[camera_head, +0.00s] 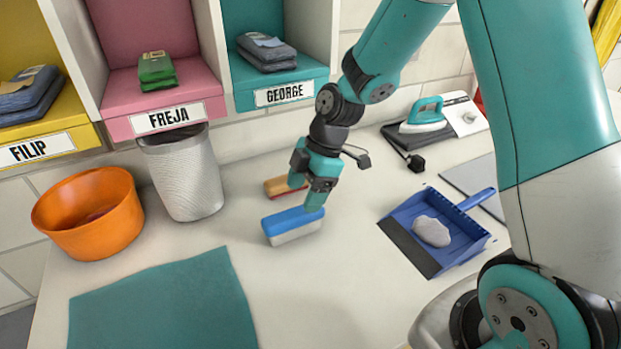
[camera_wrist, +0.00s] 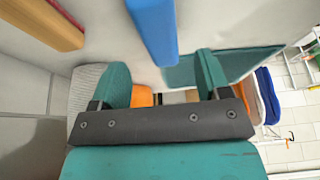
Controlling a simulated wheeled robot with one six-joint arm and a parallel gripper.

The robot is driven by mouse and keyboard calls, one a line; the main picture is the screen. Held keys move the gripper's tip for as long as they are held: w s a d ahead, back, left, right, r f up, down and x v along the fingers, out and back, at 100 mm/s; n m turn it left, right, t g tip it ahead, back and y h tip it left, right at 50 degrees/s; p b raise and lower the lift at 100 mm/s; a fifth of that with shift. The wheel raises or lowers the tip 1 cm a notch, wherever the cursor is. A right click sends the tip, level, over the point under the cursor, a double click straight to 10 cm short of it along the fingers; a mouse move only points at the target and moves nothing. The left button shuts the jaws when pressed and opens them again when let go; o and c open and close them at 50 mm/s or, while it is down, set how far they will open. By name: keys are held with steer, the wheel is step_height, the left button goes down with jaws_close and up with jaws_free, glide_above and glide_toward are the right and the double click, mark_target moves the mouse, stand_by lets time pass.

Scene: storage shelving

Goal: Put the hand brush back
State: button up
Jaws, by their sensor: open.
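Two brush-like blocks lie on the white counter. One has a blue top and pale bristles (camera_head: 290,228); the other has a wooden top and a red lower part (camera_head: 277,187) and lies just behind it. I cannot tell from their shapes which one is the hand brush. My gripper (camera_head: 306,193) is open and low over the blue block's right end, partly covering both blocks. In the wrist view, the blue block (camera_wrist: 154,30) shows beyond the gap between my open fingers (camera_wrist: 162,78), and the wooden block (camera_wrist: 42,22) is off to the left. Contact is unclear.
A blue dustpan (camera_head: 455,252) holding a grey lump (camera_head: 431,231) lies right. An iron (camera_head: 425,116) stands behind it. An orange bowl (camera_head: 70,240), a white bin (camera_head: 187,185) and a teal cloth (camera_head: 165,305) are left. Labelled cubbies, FREJA (camera_head: 118,126) and GEORGE (camera_head: 240,100) among them, line the back.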

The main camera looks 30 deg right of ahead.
steer(key=v, duration=0.3)
steer(key=shift+d+r, duration=0.1)
steer(key=shift+r, duration=0.15)
steer(key=s+a+r+m, duration=0.4)
steer(key=s+r+m, duration=0.1)
steer(key=s, duration=0.5)
steer(key=s+a+r+m, duration=0.4)
steer(key=s+r+m, duration=0.2)
steer(key=s, duration=0.5)
steer(key=shift+a+r, duration=0.15)
steer(key=shift+a, duration=0.05)
steer(key=shift+w, duration=0.1)
